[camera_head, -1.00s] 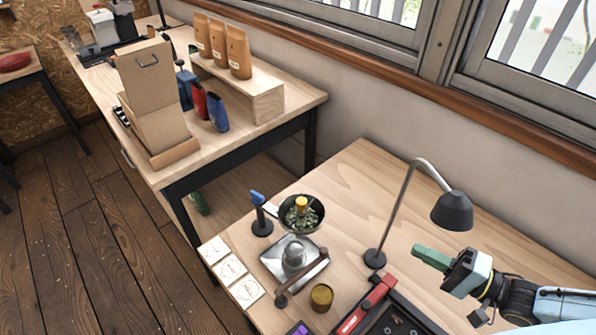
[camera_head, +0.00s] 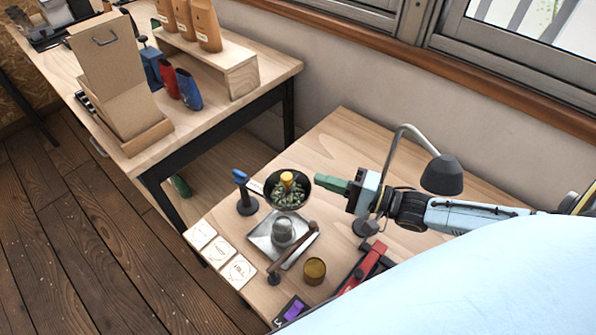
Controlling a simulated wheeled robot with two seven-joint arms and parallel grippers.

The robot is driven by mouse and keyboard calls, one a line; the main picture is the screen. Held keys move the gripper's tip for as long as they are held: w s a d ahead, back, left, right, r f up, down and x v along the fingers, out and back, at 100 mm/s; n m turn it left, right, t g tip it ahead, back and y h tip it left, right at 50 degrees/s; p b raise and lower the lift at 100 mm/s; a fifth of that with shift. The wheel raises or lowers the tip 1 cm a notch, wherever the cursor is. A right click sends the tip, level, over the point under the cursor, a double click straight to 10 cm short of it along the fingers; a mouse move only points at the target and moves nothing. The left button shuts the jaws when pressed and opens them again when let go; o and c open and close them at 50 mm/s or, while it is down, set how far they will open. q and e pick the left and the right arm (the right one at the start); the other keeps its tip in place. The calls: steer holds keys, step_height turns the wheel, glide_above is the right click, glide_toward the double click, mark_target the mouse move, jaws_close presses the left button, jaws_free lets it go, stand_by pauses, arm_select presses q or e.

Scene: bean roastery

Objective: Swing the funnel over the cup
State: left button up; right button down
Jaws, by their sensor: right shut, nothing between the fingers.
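The funnel (camera_head: 306,192) looks like a dark round bowl with pale green bits and a yellow-orange piece in it. It sits beside a black post (camera_head: 247,205) with a blue handle on top. A rounded grey metal piece (camera_head: 283,229) stands on a square metal tray in front of the funnel; I cannot tell for sure whether it is the cup. My right gripper (camera_head: 325,185) has green fingers, shut and empty. Its tips are close to the funnel's right rim; whether they touch is unclear. My left gripper is not in view.
A lamp (camera_head: 441,176) stands close around my right arm. A brown bar (camera_head: 292,255) on a dark stand crosses the tray's front right. A gold tin (camera_head: 315,268), a red-edged tool case (camera_head: 364,266) and white cards (camera_head: 219,250) lie near the front.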

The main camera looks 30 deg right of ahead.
glide_above(298, 193)
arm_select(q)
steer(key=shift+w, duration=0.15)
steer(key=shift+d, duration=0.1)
arm_select(e)
steer(key=shift+a, duration=0.1)
